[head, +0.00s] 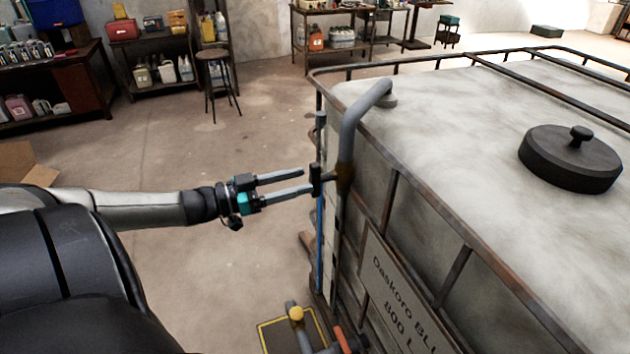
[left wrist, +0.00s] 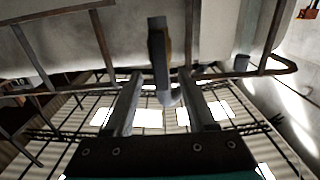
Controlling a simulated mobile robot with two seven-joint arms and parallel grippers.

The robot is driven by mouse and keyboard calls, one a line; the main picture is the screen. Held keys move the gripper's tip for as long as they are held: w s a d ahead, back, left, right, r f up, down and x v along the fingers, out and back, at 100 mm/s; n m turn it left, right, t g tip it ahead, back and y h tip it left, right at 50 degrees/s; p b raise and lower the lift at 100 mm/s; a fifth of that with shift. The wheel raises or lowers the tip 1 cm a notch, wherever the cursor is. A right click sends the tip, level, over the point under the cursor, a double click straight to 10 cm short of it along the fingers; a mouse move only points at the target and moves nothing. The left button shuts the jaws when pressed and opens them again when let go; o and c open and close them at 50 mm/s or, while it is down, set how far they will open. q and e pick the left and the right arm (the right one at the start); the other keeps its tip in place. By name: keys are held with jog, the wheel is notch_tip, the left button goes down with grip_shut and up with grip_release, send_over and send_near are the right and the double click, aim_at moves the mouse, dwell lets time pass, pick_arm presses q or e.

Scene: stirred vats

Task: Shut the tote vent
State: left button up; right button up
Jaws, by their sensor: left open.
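The tote (head: 480,110) is a large, stained pale tank in a rusty cage, filling the right of the head view. A grey bent vent pipe (head: 352,125) comes off its top and runs down over the near left edge. A dark handle (head: 316,180) sticks out at the brownish fitting (head: 343,180) on the pipe's lower end. My left gripper (head: 308,181) is open, with its fingertips right at the handle. In the left wrist view the handle (left wrist: 160,60) stands just beyond and between the two fingers (left wrist: 162,88). Contact cannot be told. My right gripper is out of view.
A black lid (head: 570,158) sits on the tote's top. A blue level strip (head: 320,245) runs down its corner. Below are a yellow knob (head: 296,314) and an orange handle (head: 342,340). Shelves and a stool (head: 215,75) stand behind; the floor left of the tote is mostly clear.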

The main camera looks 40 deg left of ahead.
aim_at(311, 179)
pick_arm(q)
jog(key=shift+b+x, duration=0.55)
jog(key=shift+x, duration=1.75)
grip_shut()
